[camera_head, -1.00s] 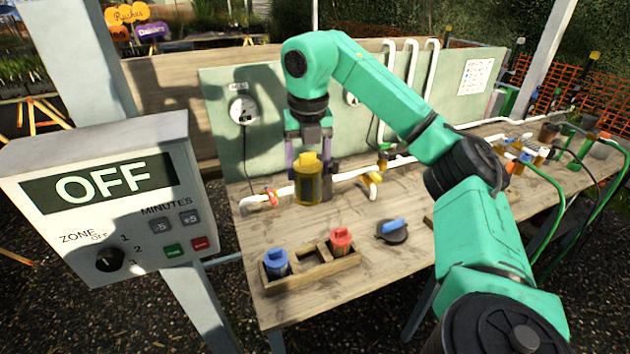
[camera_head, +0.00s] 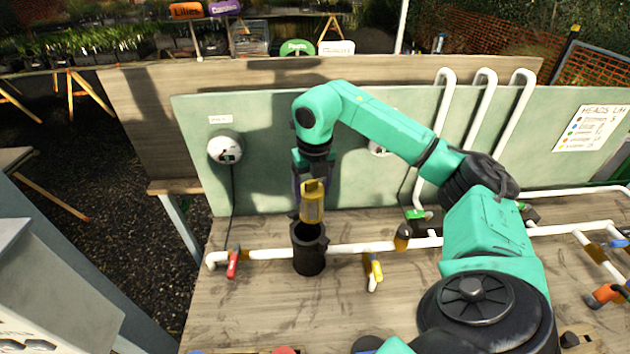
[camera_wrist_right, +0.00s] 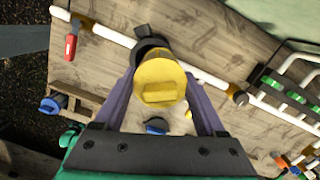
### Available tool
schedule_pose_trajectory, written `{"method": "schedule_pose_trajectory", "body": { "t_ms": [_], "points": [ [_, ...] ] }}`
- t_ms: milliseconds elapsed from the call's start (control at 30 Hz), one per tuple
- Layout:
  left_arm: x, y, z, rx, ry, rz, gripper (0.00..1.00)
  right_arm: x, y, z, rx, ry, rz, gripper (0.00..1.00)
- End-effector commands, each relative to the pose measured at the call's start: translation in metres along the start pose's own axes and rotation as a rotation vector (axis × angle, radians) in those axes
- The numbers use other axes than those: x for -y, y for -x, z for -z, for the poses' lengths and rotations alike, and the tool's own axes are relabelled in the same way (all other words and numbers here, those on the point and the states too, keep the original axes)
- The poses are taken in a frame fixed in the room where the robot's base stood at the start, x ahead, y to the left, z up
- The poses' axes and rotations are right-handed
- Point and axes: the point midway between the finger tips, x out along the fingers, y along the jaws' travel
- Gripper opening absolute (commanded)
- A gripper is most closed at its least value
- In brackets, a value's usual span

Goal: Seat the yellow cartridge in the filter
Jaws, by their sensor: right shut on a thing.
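The yellow cartridge (camera_head: 312,204) is upright in my right gripper (camera_head: 311,190), whose fingers are shut on it. The black filter housing (camera_head: 308,250) stands on the white pipe with its top open. In the head view the cartridge shows just above the housing's mouth; I cannot tell whether its lower end is inside. In the right wrist view the cartridge's yellow cap (camera_wrist_right: 160,84) sits between the purple fingers and covers most of the housing (camera_wrist_right: 148,42). My left gripper is not in view.
A red-handled valve (camera_head: 232,263) is left of the housing and a yellow-handled valve (camera_head: 376,268) right of it. A green back panel (camera_head: 270,150) with a round gauge (camera_head: 225,148) rises behind. The wooden tray (camera_wrist_right: 75,103) holds a blue-capped cartridge (camera_wrist_right: 53,104).

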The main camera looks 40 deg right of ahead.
Motion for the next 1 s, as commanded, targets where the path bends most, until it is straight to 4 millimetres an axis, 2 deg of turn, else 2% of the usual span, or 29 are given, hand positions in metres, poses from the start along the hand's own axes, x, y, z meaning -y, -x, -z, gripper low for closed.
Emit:
{"method": "schedule_pose_trajectory", "body": {
  "t_ms": [300, 500, 700, 1000],
  "points": [
    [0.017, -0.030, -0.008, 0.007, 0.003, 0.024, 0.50, 0.000, -0.035, 0.004, -0.001, 0.000, 0.001, 0.17],
    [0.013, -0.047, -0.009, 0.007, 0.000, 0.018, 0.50, 0.000, -0.055, 0.007, 0.000, -0.001, 0.000, 0.17],
    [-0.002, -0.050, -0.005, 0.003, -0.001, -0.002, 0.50, 0.000, -0.057, 0.007, 0.000, -0.001, 0.000, 0.17],
    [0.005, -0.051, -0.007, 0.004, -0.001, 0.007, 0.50, 0.001, -0.059, 0.007, 0.000, -0.001, 0.000, 0.17]
  ]
}}
